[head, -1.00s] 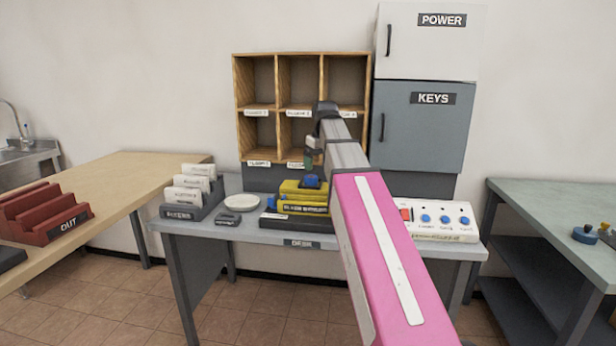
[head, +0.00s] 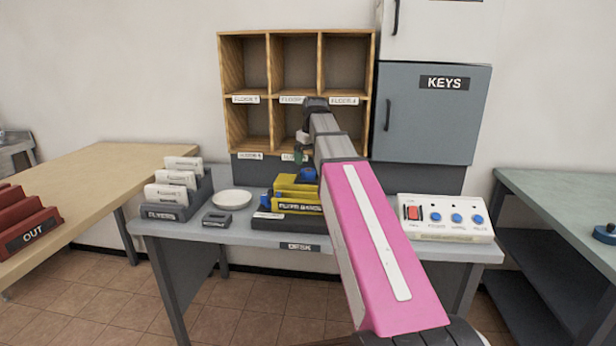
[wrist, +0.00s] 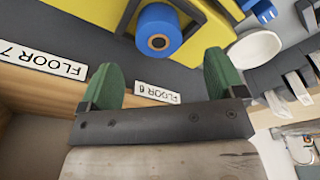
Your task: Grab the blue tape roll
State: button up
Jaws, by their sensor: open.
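A blue roll with a brown core, which looks like the blue tape roll (head: 308,175), sits on top of the yellow item (head: 285,196) on the desk. In the wrist view the roll (wrist: 158,28) lies beyond the fingertips, roughly in line with the gap between them. My gripper (wrist: 163,72) has green fingers spread apart with nothing between them. In the head view my gripper (head: 300,153) hangs in front of the lower cubbies, a little above the roll and apart from it. My arm hides part of the desk.
A wooden cubby shelf (head: 269,75) stands behind the desk. A white plate (head: 232,199), a flyers rack (head: 165,213) and a switch panel (head: 445,230) occupy the desk (head: 345,245). Another blue item (head: 265,201) is beside the yellow one. A blue round thing (head: 605,234) sits on the right table.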

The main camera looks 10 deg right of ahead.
aim_at(308, 170)
jog(key=shift+w+a+f, duration=0.1)
jog(key=shift+w+f, duration=0.15)
jog(key=shift+f, duration=1.15)
jog(key=shift+w+a+f, duration=0.1)
jog(key=shift+w+f, duration=0.1)
jog(key=shift+f, duration=1.2)
jog(key=c, duration=1)
